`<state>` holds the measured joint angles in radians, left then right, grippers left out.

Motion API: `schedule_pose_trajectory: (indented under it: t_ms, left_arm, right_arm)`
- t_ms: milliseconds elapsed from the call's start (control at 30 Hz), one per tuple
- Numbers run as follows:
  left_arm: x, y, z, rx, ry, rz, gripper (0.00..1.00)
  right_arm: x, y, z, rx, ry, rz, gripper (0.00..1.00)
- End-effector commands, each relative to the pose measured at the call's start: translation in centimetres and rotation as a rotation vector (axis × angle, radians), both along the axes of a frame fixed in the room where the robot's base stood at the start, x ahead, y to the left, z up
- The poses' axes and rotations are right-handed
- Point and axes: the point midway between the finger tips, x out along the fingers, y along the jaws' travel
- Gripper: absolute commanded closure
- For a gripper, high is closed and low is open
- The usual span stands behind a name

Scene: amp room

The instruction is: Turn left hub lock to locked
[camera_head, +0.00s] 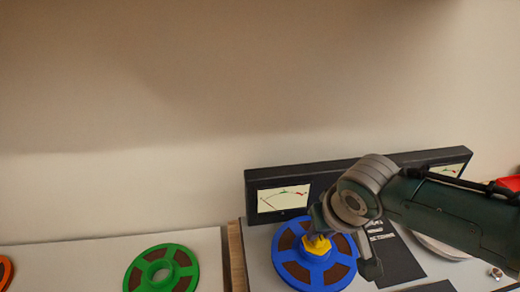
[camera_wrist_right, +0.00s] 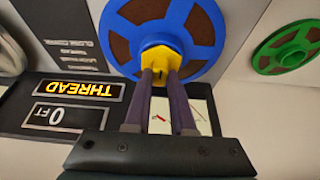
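The left hub lock (camera_head: 318,247) is a yellow knob at the centre of a blue reel (camera_head: 283,257) on the tape deck. My right gripper (camera_head: 312,234) reaches down onto it from the right. In the right wrist view the two dark fingers (camera_wrist_right: 160,75) lie close together on the yellow hub lock (camera_wrist_right: 158,56), one on each side of its middle, and look shut on it. The fingertips partly cover the knob, so its exact turn is hard to read. My left gripper is not in view.
A meter panel (camera_head: 290,180) stands behind the reel, near my right wrist. A pale reel (camera_head: 440,247) lies on the right, partly behind my arm. A green reel (camera_head: 135,277) lies on the left surface. The wrist view shows a THREAD display (camera_wrist_right: 80,90).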

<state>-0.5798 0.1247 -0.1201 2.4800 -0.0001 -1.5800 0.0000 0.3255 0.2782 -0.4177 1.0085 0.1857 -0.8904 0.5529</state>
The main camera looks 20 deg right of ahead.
Motion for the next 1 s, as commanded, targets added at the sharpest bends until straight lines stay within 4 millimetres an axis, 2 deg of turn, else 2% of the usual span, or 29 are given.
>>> schedule_pose_trajectory:
  t_ms: [33, 267, 567, 667, 1000]
  left_arm:
    - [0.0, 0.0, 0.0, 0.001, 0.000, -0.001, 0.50]
    - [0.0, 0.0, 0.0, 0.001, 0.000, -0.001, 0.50]
    - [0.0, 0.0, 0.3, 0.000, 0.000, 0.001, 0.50]
    - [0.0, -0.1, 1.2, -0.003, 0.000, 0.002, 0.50]
    - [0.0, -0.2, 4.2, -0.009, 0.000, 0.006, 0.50]
  right_arm:
    - [0.0, 0.0, 0.0, 0.001, -0.001, 0.000, 0.72]
    - [0.0, 0.0, 0.0, 0.000, 0.000, 0.001, 0.47]
    - [-0.1, 0.0, 0.4, -0.001, -0.001, 0.001, 0.47]
    - [-0.5, 0.1, 1.5, 0.001, 0.000, 0.001, 0.47]
    - [-2.7, 0.7, 7.0, 0.000, -0.001, 0.002, 0.47]
